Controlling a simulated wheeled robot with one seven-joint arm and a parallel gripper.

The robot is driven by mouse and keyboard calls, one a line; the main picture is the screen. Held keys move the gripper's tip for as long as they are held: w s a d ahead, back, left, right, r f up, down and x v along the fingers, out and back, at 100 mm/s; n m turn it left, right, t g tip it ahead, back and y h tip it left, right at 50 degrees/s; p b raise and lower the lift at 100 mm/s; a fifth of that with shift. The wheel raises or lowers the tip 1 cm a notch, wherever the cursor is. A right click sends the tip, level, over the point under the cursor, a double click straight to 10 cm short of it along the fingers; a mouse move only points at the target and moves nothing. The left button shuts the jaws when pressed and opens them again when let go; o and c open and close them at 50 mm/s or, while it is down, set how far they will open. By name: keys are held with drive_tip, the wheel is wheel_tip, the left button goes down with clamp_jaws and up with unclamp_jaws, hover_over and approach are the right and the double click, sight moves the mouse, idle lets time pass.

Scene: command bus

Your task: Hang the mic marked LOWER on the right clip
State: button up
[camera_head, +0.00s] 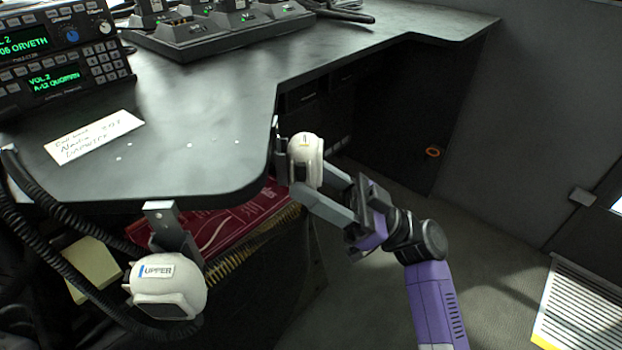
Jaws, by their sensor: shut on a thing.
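A white mic (306,155) is between the fingers of my gripper (305,180), at the desk's right edge. My gripper is shut on it. A second white mic (166,286), labelled UPPER, hangs below the desk's front edge at the left, under a metal clip (168,225).
The dark desk (200,110) bears two radios (60,60), a paper note (94,136) and a charger rack (215,30). Coiled black cords (60,215) run at the left. A red binder (230,225) lies below the desk. Open floor (480,240) lies to the right.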

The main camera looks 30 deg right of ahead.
idle(0.3)
drive_tip(key=o, duration=1.3)
drive_tip(key=shift+d, duration=0.1)
